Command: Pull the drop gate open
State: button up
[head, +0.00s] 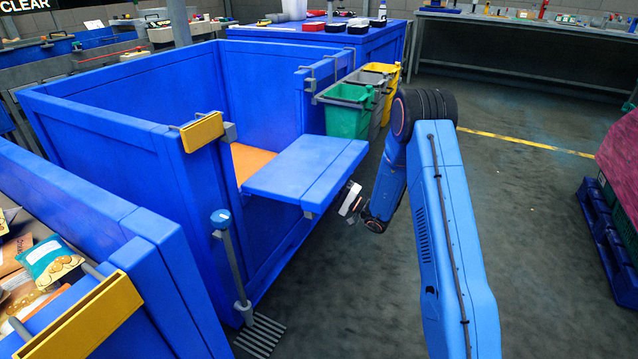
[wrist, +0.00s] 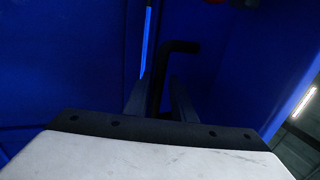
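The drop gate (head: 306,166) is a blue panel on the front of a tall blue bin (head: 120,165). It stands out nearly level from the opening, where an orange inside surface (head: 250,162) shows. My gripper (head: 352,196) is below the gate's outer right edge in the head view. In the wrist view, a dark bent handle (wrist: 180,47) on a blue surface runs down between the two dark fingers of my gripper (wrist: 160,98). The fingers look closed around the handle, though the shade hides the exact contact. The head view does not show the grip clearly.
A post with a blue round top (head: 221,218) and a grey floor grate (head: 260,336) stand by the bin's front. Green (head: 347,118) and yellow (head: 388,70) bins are behind the gate. Another blue bin with packages (head: 48,262) is at left.

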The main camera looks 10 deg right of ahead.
jog(key=shift+d+r, duration=0.1)
jog(key=v, duration=1.7)
jog(key=shift+f, duration=0.25)
jog(key=shift+d, duration=0.1)
jog(key=shift+c, duration=0.2)
